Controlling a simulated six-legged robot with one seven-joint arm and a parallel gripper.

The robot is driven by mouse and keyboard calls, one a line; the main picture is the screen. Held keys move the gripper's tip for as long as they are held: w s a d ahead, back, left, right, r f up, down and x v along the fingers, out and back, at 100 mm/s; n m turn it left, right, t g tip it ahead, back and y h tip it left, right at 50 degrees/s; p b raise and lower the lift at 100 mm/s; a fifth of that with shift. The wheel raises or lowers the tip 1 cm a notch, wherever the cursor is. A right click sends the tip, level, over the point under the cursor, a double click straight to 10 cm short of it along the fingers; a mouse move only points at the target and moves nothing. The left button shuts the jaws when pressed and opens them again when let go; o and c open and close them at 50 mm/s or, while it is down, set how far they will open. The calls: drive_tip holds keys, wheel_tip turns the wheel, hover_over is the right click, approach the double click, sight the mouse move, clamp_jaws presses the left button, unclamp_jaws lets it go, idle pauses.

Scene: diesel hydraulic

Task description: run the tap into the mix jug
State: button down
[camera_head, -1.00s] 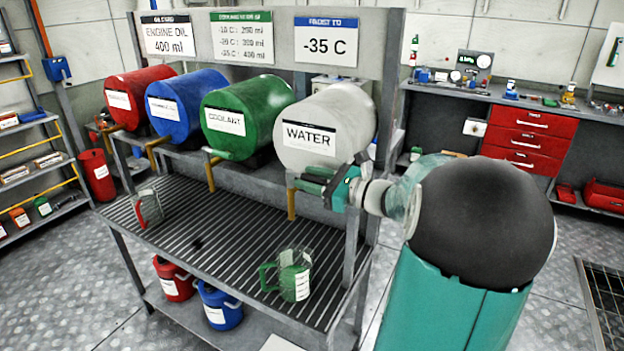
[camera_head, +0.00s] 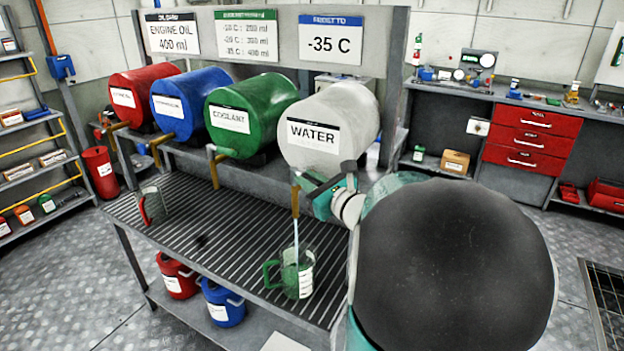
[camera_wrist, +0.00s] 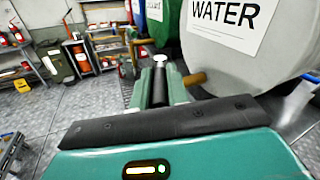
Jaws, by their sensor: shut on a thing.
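The white WATER drum (camera_head: 330,125) lies on the rack, and it also shows in the wrist view (camera_wrist: 232,55). Its brass tap (camera_head: 295,200) points down, and a pale stream of water (camera_head: 296,238) falls from it. The clear mix jug with a green handle (camera_head: 297,273) stands upright on the slatted shelf under the tap, and the stream falls into it. My gripper (camera_head: 312,186) is at the top of the tap, shut on what seems to be the tap handle, which is mostly hidden by the jaws. The jaws also show in the wrist view (camera_wrist: 160,85).
A clear jug with a red handle (camera_head: 151,205) stands at the shelf's left. Green COOLANT (camera_head: 250,115), blue (camera_head: 190,103) and red (camera_head: 143,97) drums lie left of the water drum. A sign reading -35 C (camera_head: 331,40) hangs above. Red (camera_head: 177,276) and blue (camera_head: 222,302) cans stand below.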

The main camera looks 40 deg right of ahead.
drive_tip(key=shift+a+h, duration=0.15)
drive_tip(key=shift+h, duration=0.15)
drive_tip(key=c, duration=1.4)
unclamp_jaws()
drive_tip(key=shift+o, duration=0.2)
drive_tip(key=s+a, duration=0.1)
drive_tip(key=s, duration=1.2)
drive_tip(key=shift+s, duration=0.35)
